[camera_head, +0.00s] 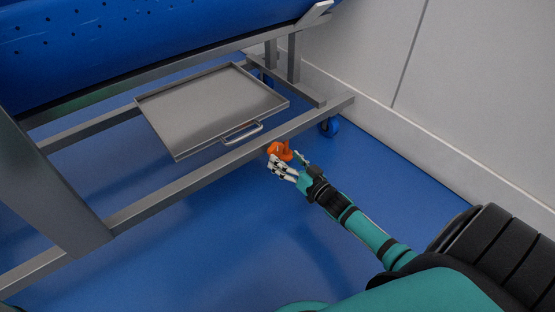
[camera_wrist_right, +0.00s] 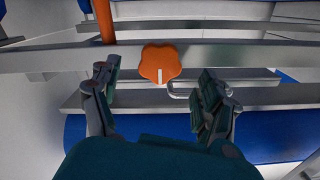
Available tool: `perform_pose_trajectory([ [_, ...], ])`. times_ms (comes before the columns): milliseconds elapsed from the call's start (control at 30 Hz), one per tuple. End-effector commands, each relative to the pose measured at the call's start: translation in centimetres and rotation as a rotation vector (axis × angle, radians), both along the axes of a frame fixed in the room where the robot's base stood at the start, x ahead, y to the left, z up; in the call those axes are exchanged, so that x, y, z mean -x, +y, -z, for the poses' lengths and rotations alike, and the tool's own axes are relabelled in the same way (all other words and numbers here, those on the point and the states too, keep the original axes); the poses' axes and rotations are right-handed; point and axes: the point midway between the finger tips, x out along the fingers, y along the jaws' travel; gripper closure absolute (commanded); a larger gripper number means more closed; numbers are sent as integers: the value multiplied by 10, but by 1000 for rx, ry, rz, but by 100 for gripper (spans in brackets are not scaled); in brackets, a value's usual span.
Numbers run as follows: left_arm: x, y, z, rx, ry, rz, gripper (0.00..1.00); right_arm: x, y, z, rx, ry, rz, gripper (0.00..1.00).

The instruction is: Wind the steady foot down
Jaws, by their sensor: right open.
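The orange star-shaped hand knob (camera_head: 280,150) sits at the carrier's lower front rail (camera_head: 190,184). In the right wrist view the knob (camera_wrist_right: 160,63) is ahead of my fingers, near the middle of the gap, with a pale mark on its face. My right gripper (camera_head: 287,165) is open at the knob; in the right wrist view its fingers (camera_wrist_right: 160,90) stand apart on either side. I cannot tell whether a finger touches it. The steady foot itself is not clearly visible. My left gripper is not in view.
A grey metal tray (camera_head: 210,105) with a handle (camera_head: 243,132) lies behind the rail, below the blue tub (camera_head: 150,40). A blue caster (camera_head: 330,126) stands near the white wall (camera_head: 460,90). Blue floor in front of the rail is clear.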

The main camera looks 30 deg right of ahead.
Motion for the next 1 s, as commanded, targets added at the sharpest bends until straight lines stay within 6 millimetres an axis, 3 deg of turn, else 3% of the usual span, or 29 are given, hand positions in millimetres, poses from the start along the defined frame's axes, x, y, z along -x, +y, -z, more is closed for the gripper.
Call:
perform_pose_trajectory([
  [100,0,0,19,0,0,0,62,-22,2,4,1,-3,0,22],
  [300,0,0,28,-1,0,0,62,-41,3,2,0,0,1,22],
  [667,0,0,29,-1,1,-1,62,-45,3,0,-1,1,1,23],
  [1000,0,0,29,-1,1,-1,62,-45,3,0,-1,1,1,68],
])
